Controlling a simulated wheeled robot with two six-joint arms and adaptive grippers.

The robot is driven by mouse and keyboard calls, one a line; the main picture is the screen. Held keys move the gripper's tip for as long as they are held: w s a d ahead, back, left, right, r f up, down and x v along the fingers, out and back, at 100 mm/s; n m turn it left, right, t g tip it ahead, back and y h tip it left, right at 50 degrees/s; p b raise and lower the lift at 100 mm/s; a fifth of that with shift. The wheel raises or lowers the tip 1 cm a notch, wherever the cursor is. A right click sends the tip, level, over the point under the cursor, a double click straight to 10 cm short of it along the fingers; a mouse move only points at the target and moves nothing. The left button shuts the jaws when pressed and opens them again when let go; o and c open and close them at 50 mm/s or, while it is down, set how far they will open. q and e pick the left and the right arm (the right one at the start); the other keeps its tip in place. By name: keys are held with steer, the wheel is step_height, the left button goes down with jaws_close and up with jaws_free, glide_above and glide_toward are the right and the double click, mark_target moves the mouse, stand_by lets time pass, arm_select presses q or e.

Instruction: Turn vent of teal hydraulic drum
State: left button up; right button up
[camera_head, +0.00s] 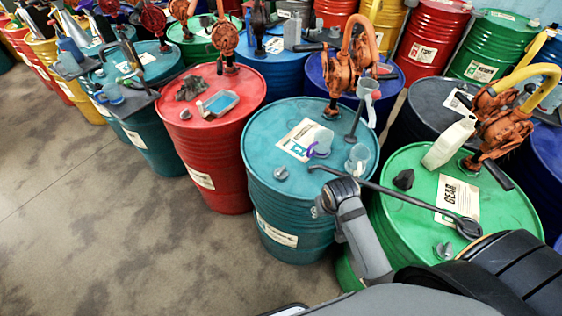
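A teal drum (257,150) stands at the centre, with a white label (299,139) too small to read. A small grey cap-like fitting (281,173), possibly the vent, sits near its front edge. An orange hand pump (347,62) rises from its back. My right gripper (335,190) is at the drum's front right side, right of the fitting and apart from it. A long dark bar tool (400,192) with a round end passes by its fingertips and over the green drum (400,235). Whether the fingers grip it is unclear. My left gripper is not in view.
Clear jugs (358,160) and a purple-handled cup (321,146) stand on the teal drum. The green drum holds a white jug (449,143) and an orange pump. A red drum (212,125) stands left. More drums crowd behind; floor (80,190) is clear at front left.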

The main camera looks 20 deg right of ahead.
mark_target(281, 169)
steer(key=w+a+r+m, duration=0.1)
steer(key=w, duration=0.3)
steer(key=w+a+m+g, duration=0.1)
steer(key=w+m, duration=0.1)
steer(key=w, duration=0.3)
steer(key=w+a+r+m, duration=0.1)
steer(key=w+m, duration=0.1)
steer(key=w, duration=0.2)
steer(key=shift+w+r+y, duration=0.2)
steer(key=shift+r+y, duration=0.15)
steer(key=shift+y, duration=0.05)
steer(key=w+a+r+m+g, duration=0.2)
steer(key=w+a+r+m, duration=0.2)
steer(key=w+r, duration=0.3)
steer(key=f, duration=0.3)
steer(key=f+p, duration=0.1)
steer(key=f, duration=0.7)
steer(key=shift+w+f+p, duration=0.25)
steer(key=shift+w+p, duration=0.1)
steer(key=shift+w, duration=0.05)
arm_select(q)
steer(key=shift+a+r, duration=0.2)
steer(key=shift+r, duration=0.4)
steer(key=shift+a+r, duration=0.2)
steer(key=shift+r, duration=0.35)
arm_select(e)
jaws_close()
